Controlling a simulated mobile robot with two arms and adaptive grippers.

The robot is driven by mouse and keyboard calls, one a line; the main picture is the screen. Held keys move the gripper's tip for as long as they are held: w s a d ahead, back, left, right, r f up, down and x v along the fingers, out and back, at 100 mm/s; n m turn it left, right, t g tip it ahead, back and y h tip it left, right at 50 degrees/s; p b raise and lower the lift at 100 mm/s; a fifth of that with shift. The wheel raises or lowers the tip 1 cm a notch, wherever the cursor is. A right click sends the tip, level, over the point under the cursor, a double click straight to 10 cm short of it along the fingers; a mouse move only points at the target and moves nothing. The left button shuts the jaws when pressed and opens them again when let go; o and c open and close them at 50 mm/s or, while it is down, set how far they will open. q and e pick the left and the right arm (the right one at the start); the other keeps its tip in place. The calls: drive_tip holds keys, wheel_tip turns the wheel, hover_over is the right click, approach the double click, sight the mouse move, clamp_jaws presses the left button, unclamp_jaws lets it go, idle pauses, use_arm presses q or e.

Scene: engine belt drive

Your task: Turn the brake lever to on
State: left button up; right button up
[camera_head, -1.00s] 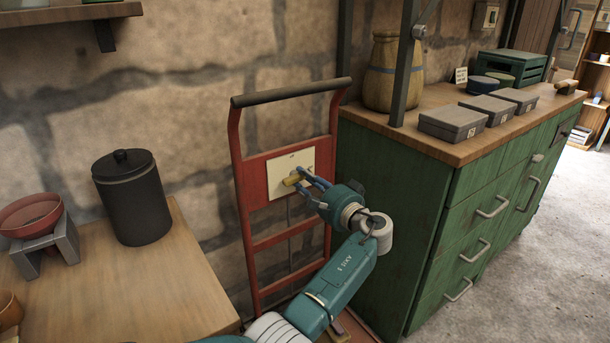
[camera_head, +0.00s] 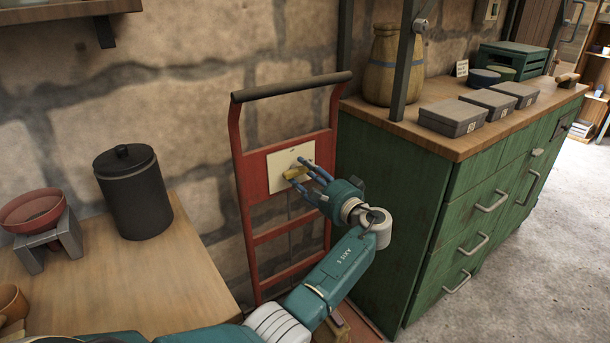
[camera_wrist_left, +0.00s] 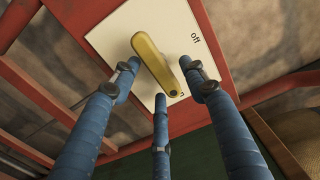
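The brake lever (camera_head: 296,173) is a yellow bar on a cream plate (camera_head: 279,165) fixed to a red hand truck frame. In the left wrist view the lever (camera_wrist_left: 152,62) lies slanted across the plate (camera_wrist_left: 117,38). The word "Off" shows on the plate to the right of it; another mark near the lever's lower end is mostly hidden. My left gripper (camera_head: 308,175) is at the plate. In the wrist view its three blue fingers (camera_wrist_left: 160,95) are spread around the lever, with gaps visible; contact is unclear. My right gripper is not in view.
The red hand truck (camera_head: 242,205) leans by the stone wall. A green cabinet (camera_head: 385,215) with grey boxes (camera_head: 452,117) on top stands close on the right. A wooden table (camera_head: 130,280) with a black canister (camera_head: 133,195) is on the left.

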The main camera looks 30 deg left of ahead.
use_arm(q)
drive_tip(key=v, duration=1.2)
idle(0.6)
